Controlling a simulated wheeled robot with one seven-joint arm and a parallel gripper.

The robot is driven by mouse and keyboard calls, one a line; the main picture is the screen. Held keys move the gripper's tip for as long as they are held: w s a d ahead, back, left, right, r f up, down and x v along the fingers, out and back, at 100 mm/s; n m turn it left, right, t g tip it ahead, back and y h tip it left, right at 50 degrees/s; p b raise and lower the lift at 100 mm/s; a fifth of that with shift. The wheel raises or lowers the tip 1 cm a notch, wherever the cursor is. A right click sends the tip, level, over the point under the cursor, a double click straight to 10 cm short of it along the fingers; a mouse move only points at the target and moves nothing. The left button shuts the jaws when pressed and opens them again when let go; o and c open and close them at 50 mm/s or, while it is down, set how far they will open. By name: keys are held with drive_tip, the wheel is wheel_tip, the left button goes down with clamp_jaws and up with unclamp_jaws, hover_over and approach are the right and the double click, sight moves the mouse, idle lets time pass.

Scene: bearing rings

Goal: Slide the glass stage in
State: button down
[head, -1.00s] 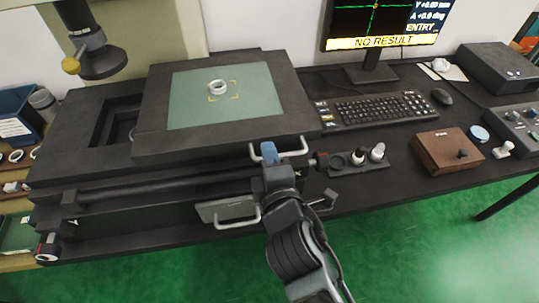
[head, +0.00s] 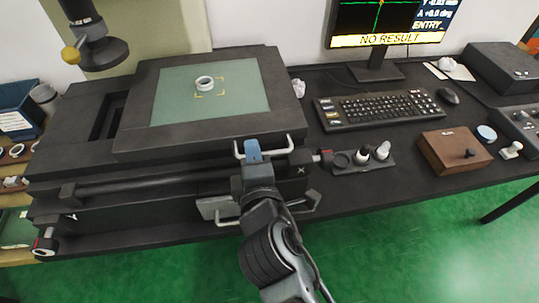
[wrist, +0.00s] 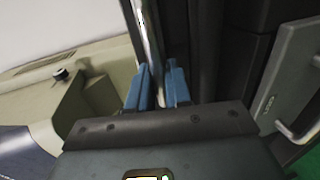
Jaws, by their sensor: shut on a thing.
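The glass stage is a black frame (head: 140,137) around a green glass plate (head: 245,100), on the black machine base. A pale metal ring (head: 204,83) lies on the glass, slightly off the yellow corner marks around it. My gripper (head: 252,151) is at the stage's front edge, its blue fingers shut on the silver bar handle (head: 276,151). The wrist view shows the handle bar (wrist: 150,50) running between the two blue fingertips of my gripper (wrist: 157,84). A dark recess in the base shows left of the stage.
A camera lens head (head: 104,52) hangs at the upper left. A monitor (head: 385,22) reads NO RESULT. A keyboard (head: 380,108), a small tray of knobs (head: 362,160) and a brown box (head: 455,150) stand to the right. A lower drawer handle is near my arm.

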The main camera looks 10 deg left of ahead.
drive_tip(key=s+a+b, duration=0.1)
drive_tip(key=s+a, duration=0.1)
drive_tip(key=a, duration=0.4)
drive_tip(key=s+a+b, duration=0.2)
drive_tip(key=a, duration=0.5)
drive_tip(key=s+a+b, duration=0.1)
drive_tip(key=a+b, duration=0.1)
drive_tip(key=a, duration=0.4)
drive_tip(key=shift+s+a, duration=0.35)
drive_tip(key=shift+s, duration=0.05)
drive_tip(key=c, duration=1.3)
unclamp_jaws()
drive_tip(key=shift+b+v, duration=0.3)
drive_tip(key=shift+v, duration=3.55)
